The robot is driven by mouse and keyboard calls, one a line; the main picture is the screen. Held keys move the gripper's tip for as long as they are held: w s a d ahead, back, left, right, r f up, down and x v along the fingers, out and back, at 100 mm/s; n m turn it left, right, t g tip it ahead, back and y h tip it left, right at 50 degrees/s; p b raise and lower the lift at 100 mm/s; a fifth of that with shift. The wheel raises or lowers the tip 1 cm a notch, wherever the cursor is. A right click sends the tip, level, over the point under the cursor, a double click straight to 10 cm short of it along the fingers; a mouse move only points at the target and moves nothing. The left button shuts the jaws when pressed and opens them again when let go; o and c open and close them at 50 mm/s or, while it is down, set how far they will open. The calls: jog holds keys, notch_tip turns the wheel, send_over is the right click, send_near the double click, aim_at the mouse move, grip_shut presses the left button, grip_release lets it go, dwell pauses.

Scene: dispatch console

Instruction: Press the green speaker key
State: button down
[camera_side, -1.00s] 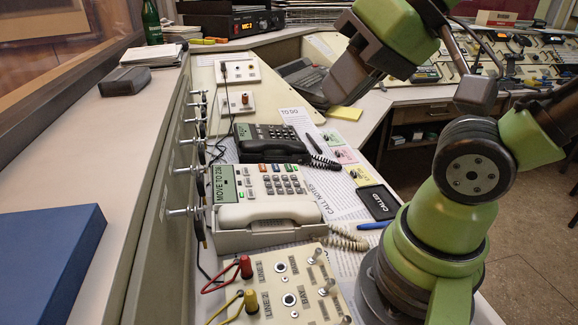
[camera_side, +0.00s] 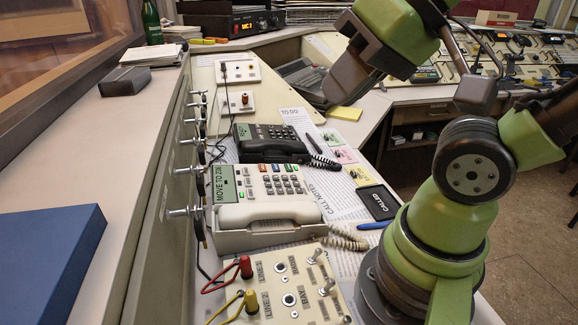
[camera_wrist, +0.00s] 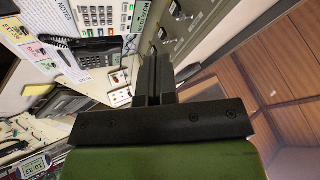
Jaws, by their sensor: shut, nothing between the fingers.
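The beige desk phone (camera_side: 262,205) sits on the console in the side view, with its handset lying across its front. Its key field has a small green key (camera_side: 299,191) at the right end of a row and another green key (camera_side: 241,196) at the left; which is the speaker key I cannot tell. The beige phone (camera_wrist: 100,12) also shows at the top of the wrist view, partly cut off. My gripper (camera_wrist: 153,58) is shut and empty. In the side view it is above and beyond the phone, to the right, touching nothing.
A dark phone (camera_side: 268,143) with a coiled cord stands behind the beige one. A line panel (camera_side: 272,290) with red and yellow plugs and toggle switches is in front.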

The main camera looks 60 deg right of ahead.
dwell(0.8)
jog(key=m+t+y, duration=0.2)
jog(key=m+y, duration=0.1)
jog(key=m, duration=1.5)
send_over(292, 168)
jog(key=s+d, duration=0.1)
notch_tip(292, 168, down, 17)
jog(key=shift+d+r, duration=0.1)
jog(key=shift+r, duration=0.05)
jog(key=shift+w+a+f, duration=0.15)
jog(key=shift+a+f, duration=0.05)
jog(key=shift+f, duration=1.25)
jog(key=shift+w+a+f, duration=0.15)
jog(key=shift+w+f, duration=0.05)
jog(key=shift+f, duration=1.25)
jog(key=shift+w+a+f, duration=0.15)
jog(key=shift+a+f, duration=0.05)
jog(key=shift+f, duration=1.25)
